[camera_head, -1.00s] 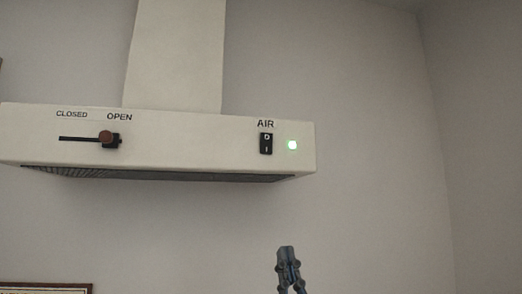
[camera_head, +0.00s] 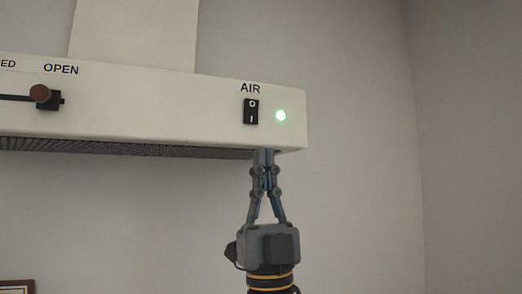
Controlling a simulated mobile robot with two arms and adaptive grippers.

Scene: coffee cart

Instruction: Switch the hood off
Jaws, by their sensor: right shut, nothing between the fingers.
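The white hood (camera_head: 150,105) spans the upper left of the head view. On its front panel, under the label AIR, is a black rocker switch (camera_head: 251,111) marked O above and I below. Whether the tips touch the hood I cannot tell. My left gripper is not in view.
A slider with a brown knob (camera_head: 40,93) is on the hood's left part, at the OPEN label. A dark-framed picture corner (camera_head: 17,286) shows at the bottom left. The wall right of the hood is bare, with free room around my arm.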

